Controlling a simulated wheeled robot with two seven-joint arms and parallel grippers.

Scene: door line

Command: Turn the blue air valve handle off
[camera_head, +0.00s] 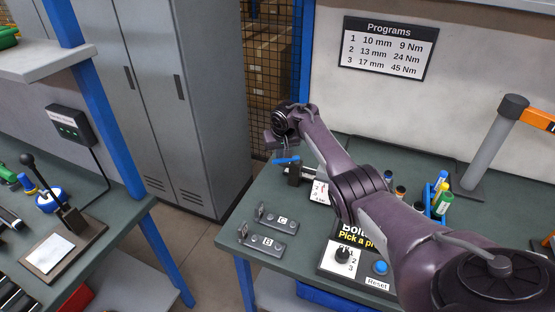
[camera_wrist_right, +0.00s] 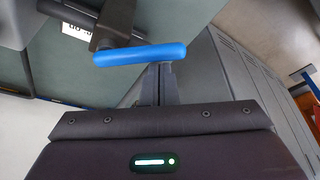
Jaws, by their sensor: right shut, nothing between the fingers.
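The blue air valve handle (camera_head: 287,161) sits on a dark valve body (camera_head: 294,175) at the back left corner of the green workbench, with a grey pipe running right from it. In the right wrist view the blue handle (camera_wrist_right: 140,54) lies across the picture, just beyond my fingertips. My right gripper (camera_head: 272,142) is shut and empty, just above and left of the handle in the head view. Its closed fingers (camera_wrist_right: 160,70) reach up to the handle's right half in the wrist view. I cannot tell whether they touch it. My left gripper is not in view.
Brackets C (camera_head: 277,219) and B (camera_head: 267,242) lie on the bench's left side. A control box (camera_head: 355,268) with a black knob and blue button stands at the front. Grey lockers (camera_head: 180,95) stand behind, left of the bench.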

